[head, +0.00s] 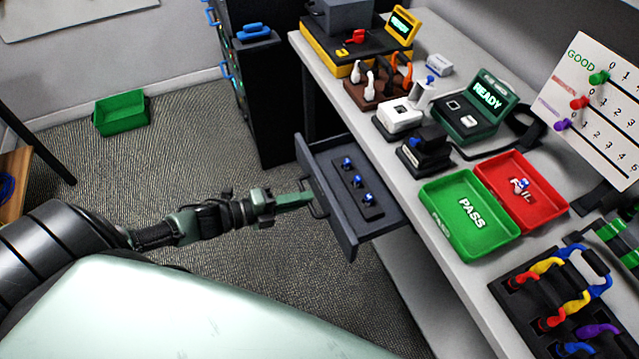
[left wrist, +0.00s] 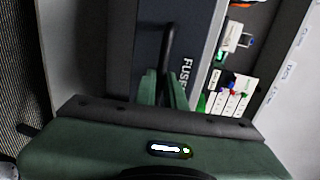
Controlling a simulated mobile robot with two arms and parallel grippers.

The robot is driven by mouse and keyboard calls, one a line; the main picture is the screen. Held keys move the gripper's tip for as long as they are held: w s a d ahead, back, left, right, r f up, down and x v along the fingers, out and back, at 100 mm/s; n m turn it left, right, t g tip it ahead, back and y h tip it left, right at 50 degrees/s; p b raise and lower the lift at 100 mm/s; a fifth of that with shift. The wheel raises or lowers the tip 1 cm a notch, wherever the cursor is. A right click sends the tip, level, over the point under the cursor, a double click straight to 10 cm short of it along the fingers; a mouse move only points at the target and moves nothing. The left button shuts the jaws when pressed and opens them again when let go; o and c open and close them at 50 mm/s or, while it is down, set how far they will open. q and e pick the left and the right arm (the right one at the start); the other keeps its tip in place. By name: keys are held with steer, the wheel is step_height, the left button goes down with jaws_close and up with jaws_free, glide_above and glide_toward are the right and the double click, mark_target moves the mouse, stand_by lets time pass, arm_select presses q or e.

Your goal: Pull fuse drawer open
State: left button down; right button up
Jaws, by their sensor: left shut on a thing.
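The fuse drawer (head: 333,218) is a dark grey drawer under the front edge of the workbench. It stands pulled out from the bench, and several blue-topped fuses (head: 357,181) stand in a dark holder inside it. My left gripper (head: 312,202) is at the drawer's front, shut on the drawer handle. In the left wrist view the dark bar handle (left wrist: 168,45) runs up from between the green fingers (left wrist: 163,88), beside the word FUSE on the drawer front (left wrist: 187,45). My right gripper is not in view.
The workbench (head: 425,255) carries a green PASS tray (head: 436,216), a red FAIL tray (head: 548,213), a READY tester (head: 470,122) and a cable rack (head: 520,300). A dark cabinet (head: 268,100) stands beyond the drawer. A green bin (head: 121,113) lies on the open carpet at left.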

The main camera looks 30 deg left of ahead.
arm_select(q)
steer(key=shift+v, duration=0.8)
steer(key=shift+f, duration=0.2)
steer(key=c, duration=1.5)
jaws_free()
steer(key=shift+s, duration=0.1)
steer(key=v, duration=0.7)
steer(key=shift+s+a+r, duration=0.1)
steer(key=shift+s+a, duration=0.15)
